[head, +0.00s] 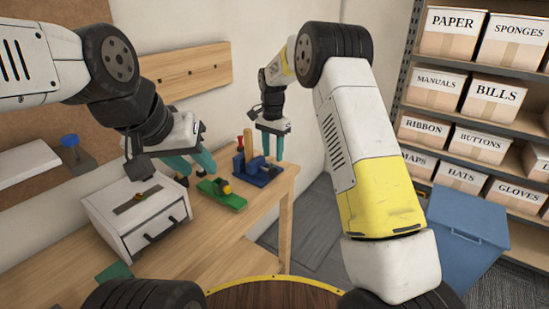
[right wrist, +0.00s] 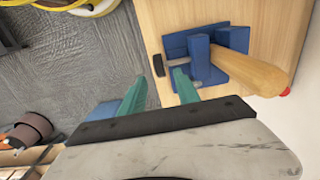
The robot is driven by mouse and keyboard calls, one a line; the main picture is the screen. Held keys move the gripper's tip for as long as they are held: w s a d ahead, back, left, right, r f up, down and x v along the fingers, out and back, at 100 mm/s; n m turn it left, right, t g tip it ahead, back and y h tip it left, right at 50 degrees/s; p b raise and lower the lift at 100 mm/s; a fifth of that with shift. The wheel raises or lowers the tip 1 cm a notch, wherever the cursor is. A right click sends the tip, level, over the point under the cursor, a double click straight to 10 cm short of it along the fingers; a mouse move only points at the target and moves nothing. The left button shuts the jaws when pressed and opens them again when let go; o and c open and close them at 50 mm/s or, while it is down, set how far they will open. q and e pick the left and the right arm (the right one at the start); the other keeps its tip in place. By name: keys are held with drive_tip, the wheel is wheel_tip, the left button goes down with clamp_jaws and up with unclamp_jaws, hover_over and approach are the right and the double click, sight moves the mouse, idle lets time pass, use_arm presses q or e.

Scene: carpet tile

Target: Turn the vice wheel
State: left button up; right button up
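The blue vice (head: 268,178) is fixed near the far right corner of the wooden workbench. In the right wrist view the vice (right wrist: 228,70) has its jaws beside a light wooden handle (right wrist: 262,76). A small dark part, seemingly the vice wheel edge-on (right wrist: 158,65), sits at the bench edge. My right gripper (head: 265,155) is above and beside the vice. Its teal fingers (right wrist: 160,88) are apart, with the dark part just beyond the gap; contact is not visible. My left gripper (head: 195,171) has its fingers apart and looks empty, behind the white drawer box.
A red-handled tool (head: 240,143) stands near the vice. A blue bin (head: 465,235) and shelves of labelled boxes are at the right.

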sight(273, 167)
wheel_tip(273, 167, down, 7)
idle(0.3)
clamp_jaws()
